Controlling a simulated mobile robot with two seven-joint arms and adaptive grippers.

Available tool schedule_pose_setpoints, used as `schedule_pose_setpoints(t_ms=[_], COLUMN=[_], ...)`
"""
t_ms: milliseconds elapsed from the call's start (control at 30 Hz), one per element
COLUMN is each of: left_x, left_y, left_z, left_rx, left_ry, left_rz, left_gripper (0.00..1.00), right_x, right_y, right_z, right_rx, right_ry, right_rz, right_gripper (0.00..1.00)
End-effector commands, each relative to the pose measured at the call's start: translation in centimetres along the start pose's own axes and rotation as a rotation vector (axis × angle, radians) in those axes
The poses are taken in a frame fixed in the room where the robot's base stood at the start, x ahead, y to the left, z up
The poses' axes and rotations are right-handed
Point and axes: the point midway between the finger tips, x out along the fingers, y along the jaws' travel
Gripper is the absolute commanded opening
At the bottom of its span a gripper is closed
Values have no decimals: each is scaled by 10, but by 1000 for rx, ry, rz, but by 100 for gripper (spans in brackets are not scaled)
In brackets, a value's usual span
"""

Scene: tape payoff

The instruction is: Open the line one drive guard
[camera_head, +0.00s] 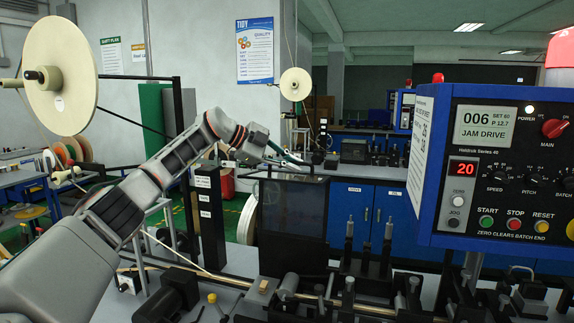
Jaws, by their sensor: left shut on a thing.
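The line one drive guard looks to be the smoky, see-through dark panel (293,215) standing over the machine bed in the middle of the view. A dark rail runs along its top edge. My left arm reaches in from the lower left. My left gripper (295,159) is just above the guard's top edge, shut on what looks like a part of the guard there. The fingertips are small in the picture, so the exact contact is hard to see. My right gripper is not in view.
A blue control box (492,170) at the right shows "JAM DRIVE" and a red "20". A large cream reel (75,62) hangs at the upper left. Rollers and black posts (386,246) crowd the bench right of the guard. Blue cabinets (350,208) stand behind.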

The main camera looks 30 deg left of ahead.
Motion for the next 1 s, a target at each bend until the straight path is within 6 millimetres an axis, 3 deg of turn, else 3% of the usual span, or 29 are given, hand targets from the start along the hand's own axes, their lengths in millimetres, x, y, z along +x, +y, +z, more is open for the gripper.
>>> schedule_pose_setpoints(t_ms=[500,567,1000], left_x=[0,0,-7], left_y=[-3,-3,-2], left_z=[-2,-2,-1], left_rx=[-3,-3,-4], left_ry=[0,0,-1], left_rz=[-2,-2,1], left_gripper=[0,15,15], right_x=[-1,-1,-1], right_y=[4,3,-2], right_z=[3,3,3], right_rx=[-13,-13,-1], right_ry=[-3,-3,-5], right_rz=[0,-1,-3], right_gripper=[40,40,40])
